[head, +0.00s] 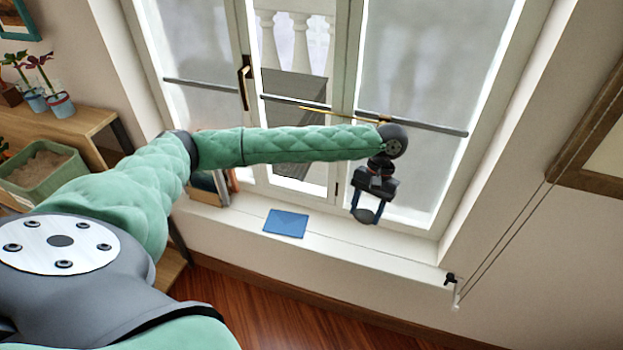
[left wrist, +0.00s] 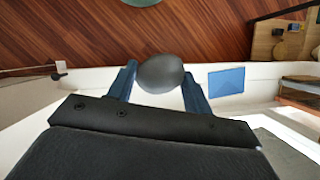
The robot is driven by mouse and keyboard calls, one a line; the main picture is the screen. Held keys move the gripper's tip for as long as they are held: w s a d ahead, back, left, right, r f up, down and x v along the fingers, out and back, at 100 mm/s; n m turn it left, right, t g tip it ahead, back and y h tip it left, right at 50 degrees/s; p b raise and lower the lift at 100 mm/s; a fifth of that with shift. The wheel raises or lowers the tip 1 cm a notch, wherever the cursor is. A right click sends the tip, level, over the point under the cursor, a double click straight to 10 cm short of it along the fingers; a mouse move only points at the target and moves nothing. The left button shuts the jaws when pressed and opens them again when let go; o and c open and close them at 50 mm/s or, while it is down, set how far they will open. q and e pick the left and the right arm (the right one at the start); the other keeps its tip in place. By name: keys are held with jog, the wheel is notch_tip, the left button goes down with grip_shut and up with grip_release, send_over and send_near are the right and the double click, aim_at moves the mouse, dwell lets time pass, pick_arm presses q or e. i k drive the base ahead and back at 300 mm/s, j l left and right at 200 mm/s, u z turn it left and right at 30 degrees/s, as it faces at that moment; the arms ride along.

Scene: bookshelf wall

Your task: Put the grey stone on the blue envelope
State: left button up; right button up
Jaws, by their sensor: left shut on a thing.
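The blue envelope (head: 286,223) lies flat on the white window sill, left of my left gripper in the head view. It also shows in the left wrist view (left wrist: 227,81), to the right of the fingers. My left gripper (head: 367,212) is shut on the grey stone (head: 363,216), a smooth dark oval held between the two blue fingertips. The stone shows clearly in the left wrist view (left wrist: 160,73). The stone is apart from the envelope, to its right in the head view. My right gripper is in neither view.
The white sill (head: 350,251) is clear between the envelope and its right end. Books (head: 208,187) stand at its left. The window with its handle (head: 244,82) rises behind. A cord fitting (head: 453,283) is at the sill's right end. Potted plants (head: 60,104) stand on a shelf at left.

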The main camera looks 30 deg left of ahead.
aim_at(286, 223)
jog(key=i+u, duration=0.1)
jog(key=u, duration=0.3)
jog(key=l+u, duration=0.15)
jog(key=u, duration=0.2)
jog(key=i+l+u, duration=0.15)
jog(key=u, duration=0.25)
jog(key=i+l, duration=0.15)
jog(key=l, duration=0.15)
